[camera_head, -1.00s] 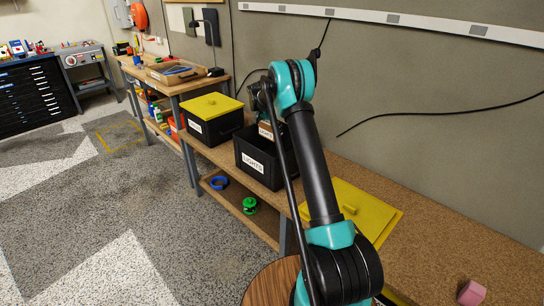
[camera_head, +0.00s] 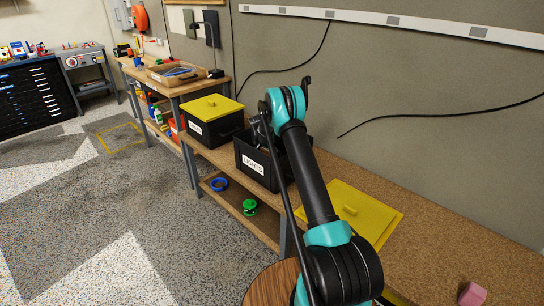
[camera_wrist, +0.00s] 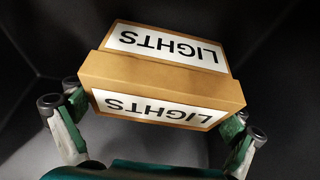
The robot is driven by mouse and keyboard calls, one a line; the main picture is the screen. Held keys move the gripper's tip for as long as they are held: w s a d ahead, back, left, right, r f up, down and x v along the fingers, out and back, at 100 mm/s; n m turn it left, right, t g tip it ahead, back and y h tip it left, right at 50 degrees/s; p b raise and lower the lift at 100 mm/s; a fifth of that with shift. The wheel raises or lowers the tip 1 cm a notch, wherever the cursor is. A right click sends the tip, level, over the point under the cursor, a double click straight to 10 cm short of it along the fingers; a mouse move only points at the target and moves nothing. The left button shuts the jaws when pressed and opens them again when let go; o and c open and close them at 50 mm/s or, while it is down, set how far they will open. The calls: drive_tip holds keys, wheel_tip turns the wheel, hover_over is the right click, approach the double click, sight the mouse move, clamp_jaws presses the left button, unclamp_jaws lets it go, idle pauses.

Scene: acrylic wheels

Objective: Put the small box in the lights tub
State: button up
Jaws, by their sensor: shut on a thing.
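The small box (camera_wrist: 160,76) is brown with a white LIGHTS label. In the wrist view it sits between the two fingers of my gripper (camera_wrist: 157,118), which is shut on it. A second LIGHTS label shows just behind; I cannot tell whether it is on another box or another face. The lights tub (camera_head: 254,163) is black, open on top, with a white LIGHTS label on its front. In the head view my gripper reaches down into the tub, and its fingers are largely hidden by the wall and my arm. Dark tub walls surround the box in the wrist view.
A black tub with a yellow lid (camera_head: 212,107) stands left of the lights tub on the bench. A loose yellow lid (camera_head: 350,210) lies to the right, and a pink block (camera_head: 472,294) further right. A blue ring and green item are on the lower shelf.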

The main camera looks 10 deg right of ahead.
drive_tip(key=shift+f, duration=0.1)
drive_tip(key=o, duration=1)
drive_tip(key=shift+c, duration=0.2)
drive_tip(key=v, duration=1.2)
drive_tip(key=s+d+r+n+y, duration=0.1)
drive_tip(key=s+d+r+n, duration=0.2)
drive_tip(key=s+r, duration=0.8)
drive_tip(key=s+d+r+n+t+y, duration=0.15)
drive_tip(key=s+n, duration=0.35)
drive_tip(key=s, duration=2.6)
drive_tip(key=s+f+n+y, duration=0.1)
drive_tip(key=s+f, duration=0.4)
drive_tip(key=s, duration=0.8)
drive_tip(key=shift+a+n, duration=0.25)
drive_tip(key=shift+n, duration=0.65)
